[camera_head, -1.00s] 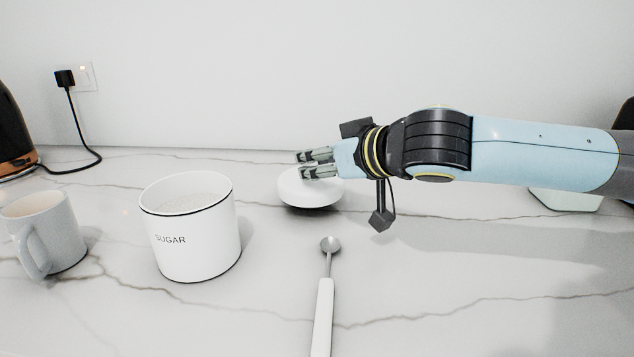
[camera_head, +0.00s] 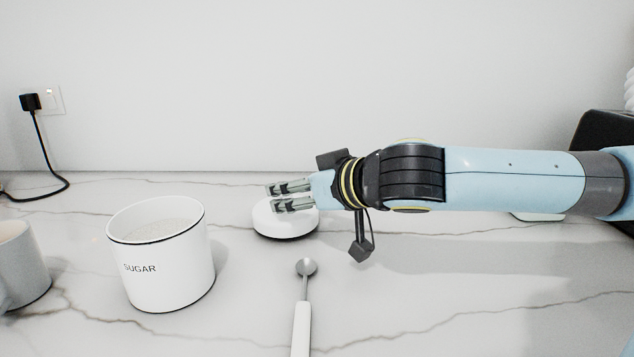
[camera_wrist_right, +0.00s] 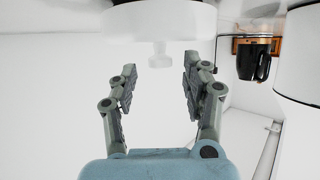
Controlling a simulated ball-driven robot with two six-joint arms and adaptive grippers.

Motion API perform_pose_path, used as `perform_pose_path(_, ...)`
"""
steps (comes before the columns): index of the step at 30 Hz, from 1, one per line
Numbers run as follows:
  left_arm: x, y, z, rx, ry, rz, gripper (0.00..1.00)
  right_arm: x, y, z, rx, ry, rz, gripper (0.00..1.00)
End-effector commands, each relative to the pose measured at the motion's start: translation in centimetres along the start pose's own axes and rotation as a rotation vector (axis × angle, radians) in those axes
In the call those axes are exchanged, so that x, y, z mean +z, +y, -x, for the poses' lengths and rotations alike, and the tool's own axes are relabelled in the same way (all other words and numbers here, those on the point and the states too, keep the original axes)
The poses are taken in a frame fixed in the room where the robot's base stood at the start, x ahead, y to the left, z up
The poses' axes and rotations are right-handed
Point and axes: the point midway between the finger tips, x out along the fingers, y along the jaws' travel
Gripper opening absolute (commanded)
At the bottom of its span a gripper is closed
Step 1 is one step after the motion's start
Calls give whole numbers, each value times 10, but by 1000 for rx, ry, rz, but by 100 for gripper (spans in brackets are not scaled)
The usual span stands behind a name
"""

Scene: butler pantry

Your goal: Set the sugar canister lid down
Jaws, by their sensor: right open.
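The sugar canister lid (camera_head: 285,225) is a white round disc lying on the marble counter, right of the open sugar canister (camera_head: 160,270). My right gripper (camera_head: 270,198) comes in from the right, just over the lid's top. In the right wrist view, which looks upside down, my right gripper (camera_wrist_right: 158,72) is open, its two fingers apart. The lid (camera_wrist_right: 160,18) shows there with its small knob (camera_wrist_right: 160,54) between or just beyond the fingertips, with clear space on both sides. The knob is hidden in the head view. My left gripper is out of view.
A long-handled spoon (camera_head: 302,310) lies in front of the lid. A grey mug (camera_head: 25,265) stands at the left edge. A black plug and cord (camera_head: 45,150) hang at the back left. A dark kettle (camera_wrist_right: 253,62) shows in the wrist view. The counter front right is clear.

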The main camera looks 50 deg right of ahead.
Motion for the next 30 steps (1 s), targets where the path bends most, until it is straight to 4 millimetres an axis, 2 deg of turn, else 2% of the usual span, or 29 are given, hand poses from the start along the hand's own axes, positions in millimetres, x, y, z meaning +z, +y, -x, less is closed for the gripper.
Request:
perform_pose_path(1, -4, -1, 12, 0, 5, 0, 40, -5, 0, 10, -2, -3, 5, 48)
perform_pose_path(9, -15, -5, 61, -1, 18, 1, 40, -8, 0, 64, -3, -4, 3, 48)
perform_pose_path(15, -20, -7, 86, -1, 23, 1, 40, -6, 0, 95, -1, -3, 1, 48)
perform_pose_path(21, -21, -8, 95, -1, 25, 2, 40, -3, 0, 110, -2, 0, 1, 48)
perform_pose_path(30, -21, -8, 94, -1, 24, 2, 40, -1, 0, 111, -2, 1, 1, 48)
